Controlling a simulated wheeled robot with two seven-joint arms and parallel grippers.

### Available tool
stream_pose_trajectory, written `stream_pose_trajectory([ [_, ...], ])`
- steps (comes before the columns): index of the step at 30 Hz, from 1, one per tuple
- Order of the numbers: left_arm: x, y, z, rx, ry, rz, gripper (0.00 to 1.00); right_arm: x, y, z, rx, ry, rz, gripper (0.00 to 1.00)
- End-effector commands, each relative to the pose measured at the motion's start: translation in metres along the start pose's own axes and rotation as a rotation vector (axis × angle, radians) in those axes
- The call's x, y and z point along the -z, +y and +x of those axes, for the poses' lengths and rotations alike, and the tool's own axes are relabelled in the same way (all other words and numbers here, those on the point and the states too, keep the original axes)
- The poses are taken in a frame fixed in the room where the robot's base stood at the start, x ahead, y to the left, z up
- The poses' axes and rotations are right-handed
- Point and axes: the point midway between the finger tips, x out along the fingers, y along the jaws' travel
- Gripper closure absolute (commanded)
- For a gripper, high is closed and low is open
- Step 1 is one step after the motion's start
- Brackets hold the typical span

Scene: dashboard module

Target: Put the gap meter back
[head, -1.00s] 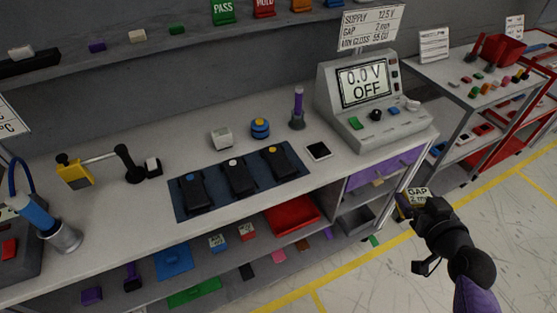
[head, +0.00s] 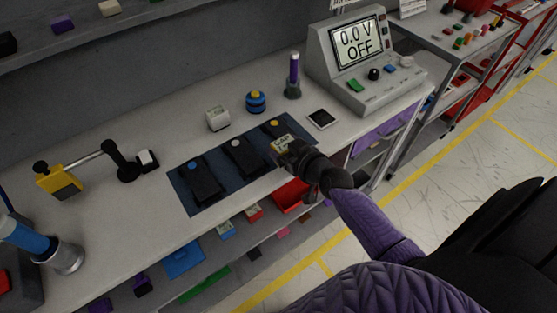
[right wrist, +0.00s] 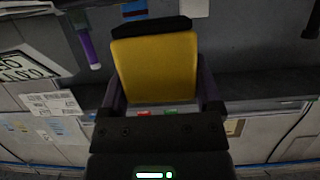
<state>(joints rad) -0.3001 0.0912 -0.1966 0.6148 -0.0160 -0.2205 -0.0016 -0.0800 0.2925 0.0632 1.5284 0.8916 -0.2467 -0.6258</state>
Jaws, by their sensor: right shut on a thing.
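The gap meter (head: 282,142) is a small yellow device with a pale labelled face. My right gripper (head: 289,151) is shut on it and holds it near the right end of the dark blue mat (head: 181,205). Whether it is touching the mat or a module cannot be told. In the right wrist view the gap meter's plain yellow side (right wrist: 155,68) fills the space between the fingers of my right gripper (right wrist: 160,88). My left gripper is not in view.
Black modules (head: 203,182) lie on the mat. Behind it stand a white block (head: 217,118), a blue-yellow round piece (head: 256,101) and a purple tool (head: 294,72). A dark-screened card (head: 321,119) lies beside the power supply (head: 365,60). Bare bench (head: 120,235) shows left of the mat.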

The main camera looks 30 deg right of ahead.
Motion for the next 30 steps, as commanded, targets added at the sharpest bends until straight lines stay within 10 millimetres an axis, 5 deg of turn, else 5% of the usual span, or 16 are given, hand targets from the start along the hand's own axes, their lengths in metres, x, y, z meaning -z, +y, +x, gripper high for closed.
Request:
stream_pose_trajectory([
  [5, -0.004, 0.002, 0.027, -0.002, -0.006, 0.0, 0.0, -0.035, 0.001, 0.012, -0.001, -0.003, -0.001, 0.97],
  [14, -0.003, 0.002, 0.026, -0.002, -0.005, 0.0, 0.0, -0.034, 0.0, 0.012, -0.001, 0.0, -0.001, 0.97],
  [15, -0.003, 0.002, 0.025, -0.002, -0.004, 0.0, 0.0, -0.033, 0.0, 0.011, -0.001, 0.0, -0.001, 0.12],
  [16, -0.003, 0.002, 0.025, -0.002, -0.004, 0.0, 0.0, -0.033, 0.0, 0.011, -0.001, 0.0, -0.001, 0.05],
  [25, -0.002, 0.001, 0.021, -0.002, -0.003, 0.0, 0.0, -0.029, 0.0, 0.01, -0.001, 0.0, 0.0, 0.0],
  [30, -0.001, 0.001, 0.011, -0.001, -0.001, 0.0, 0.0, -0.029, 0.0, -0.018, 0.0, -0.002, -0.002, 0.0],
])
